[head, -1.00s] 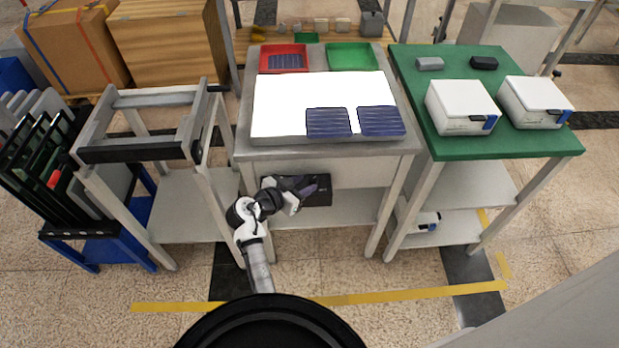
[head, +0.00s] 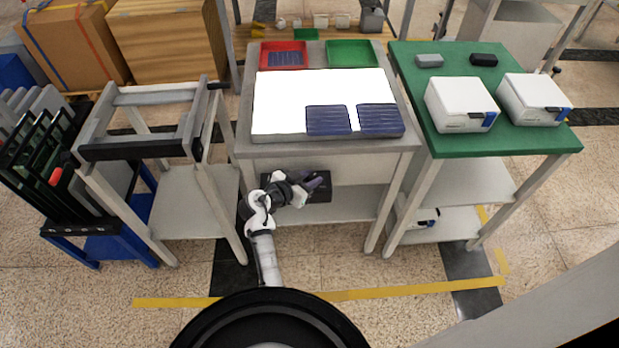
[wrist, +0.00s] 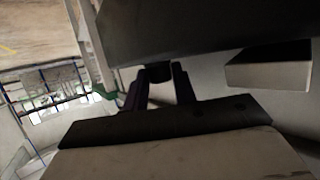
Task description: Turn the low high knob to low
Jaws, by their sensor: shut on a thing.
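A dark control box (head: 320,194) sits under the front edge of the light table, and its dark face (wrist: 210,25) fills the top of the wrist view. A small black round knob (wrist: 159,73) sticks out from the lower edge of that face. My gripper (wrist: 160,85) reaches up to it, its two dark fingers on either side, shut on the knob. In the head view my gripper (head: 320,180) is in front of the control box and covers part of it. The knob's marks and pointing direction cannot be seen.
The table (head: 235,130) above holds a white lit panel (head: 310,85) with two blue solar cells. A pale block with a dark top (wrist: 270,70) is right of my fingers in the wrist view. A grey frame stand (head: 140,152) is to the left. A green-topped table (head: 530,145) is to the right.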

